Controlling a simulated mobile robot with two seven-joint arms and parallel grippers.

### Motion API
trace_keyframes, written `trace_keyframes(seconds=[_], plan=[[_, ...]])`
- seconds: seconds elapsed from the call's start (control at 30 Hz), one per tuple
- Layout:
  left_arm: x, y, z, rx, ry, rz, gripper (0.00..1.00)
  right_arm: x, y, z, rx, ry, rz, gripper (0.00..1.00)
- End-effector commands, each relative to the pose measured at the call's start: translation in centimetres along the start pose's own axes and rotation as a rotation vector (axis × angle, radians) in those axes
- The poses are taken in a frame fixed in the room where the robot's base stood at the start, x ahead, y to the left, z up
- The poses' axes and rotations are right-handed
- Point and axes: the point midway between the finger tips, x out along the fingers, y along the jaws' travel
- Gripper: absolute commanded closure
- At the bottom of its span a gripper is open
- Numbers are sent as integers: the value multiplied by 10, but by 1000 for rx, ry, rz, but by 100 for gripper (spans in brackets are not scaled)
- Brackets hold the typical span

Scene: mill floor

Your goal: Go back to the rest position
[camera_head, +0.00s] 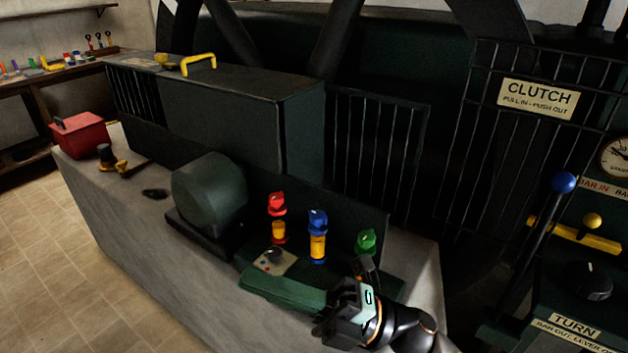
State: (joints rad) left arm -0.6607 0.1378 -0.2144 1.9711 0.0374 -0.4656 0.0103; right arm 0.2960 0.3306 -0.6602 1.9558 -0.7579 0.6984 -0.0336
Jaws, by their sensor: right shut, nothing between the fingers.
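My right gripper (364,266) reaches in from the bottom of the head view, to the right of the middle. It is shut and empty, with its fingertips just below the green knob (366,240). I cannot tell whether they touch the knob. The gripper and wrist hide part of the green console (280,290) beneath. A red-topped lever with a yellow body (278,217) and a blue-topped one (317,236) stand upright to the left of the gripper. My left gripper is not in view.
A dark rounded housing (208,190) sits left of the levers on the concrete plinth (110,205). A red toolbox (79,135) stands at its far left end. At right are a clutch sign (537,98), a blue-knobbed lever (563,182) and a barred guard. Tiled floor (50,260) at left is clear.

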Motion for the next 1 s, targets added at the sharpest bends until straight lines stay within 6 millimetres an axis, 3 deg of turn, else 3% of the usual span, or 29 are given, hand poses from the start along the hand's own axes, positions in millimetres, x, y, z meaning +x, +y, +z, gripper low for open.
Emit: trace_keyframes(seconds=[0.1, 0.2, 0.3, 0.37, 0.5, 0.6, 0.7, 0.83, 1.0], plan=[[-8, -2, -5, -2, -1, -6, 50, -36, -4, 48, 226, -337, 112, 100], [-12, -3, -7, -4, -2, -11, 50, -86, -26, 79, 414, -622, 181, 100], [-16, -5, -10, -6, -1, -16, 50, -148, -61, 93, 609, -910, 231, 100], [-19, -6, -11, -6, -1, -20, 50, -187, -85, 90, 724, -1076, 252, 100], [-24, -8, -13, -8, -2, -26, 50, -272, -143, 55, 972, -1423, 280, 100], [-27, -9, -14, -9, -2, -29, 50, -317, -175, 16, 1120, -1625, 286, 100], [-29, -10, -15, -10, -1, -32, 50, -349, -198, -22, 1233, -1776, 287, 100], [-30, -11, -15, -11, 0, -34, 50, -371, -213, -55, 1321, -1890, 286, 100], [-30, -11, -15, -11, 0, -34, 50, -378, -219, -68, 1354, -1931, 284, 100]])
